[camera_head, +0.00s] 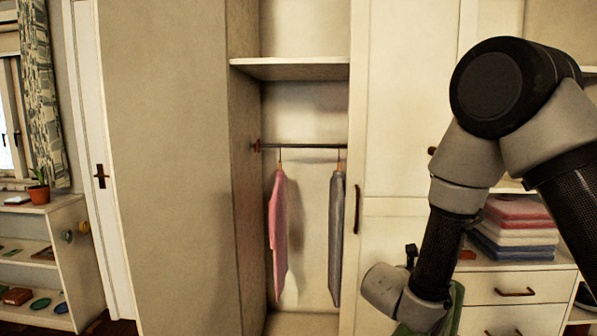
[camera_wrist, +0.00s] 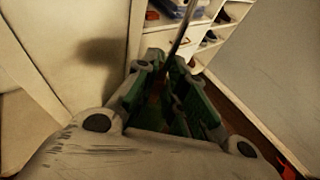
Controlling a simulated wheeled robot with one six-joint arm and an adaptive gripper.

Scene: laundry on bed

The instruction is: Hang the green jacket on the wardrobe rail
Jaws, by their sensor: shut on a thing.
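The wardrobe rail (camera_head: 308,146) runs across the open wardrobe bay in the head view, below a shelf. My gripper (camera_wrist: 166,72) is shut on the green jacket (camera_wrist: 202,104) in the wrist view. Green cloth shows on both sides of the fingers, and a thin dark curved piece, apparently the hanger hook, rises beyond them. In the head view only a strip of the jacket (camera_head: 448,309) shows beside my wrist at the lower right. My fingers and most of the jacket are hidden there. The jacket is to the right of the open bay and lower than the rail.
A pink garment (camera_head: 279,230) and a grey garment (camera_head: 337,240) hang on the rail with a gap between them. The open wardrobe door (camera_head: 165,170) stands at the left. Folded clothes (camera_head: 515,228) lie on the right-hand shelf above drawers. A low shelf unit (camera_head: 70,260) stands far left.

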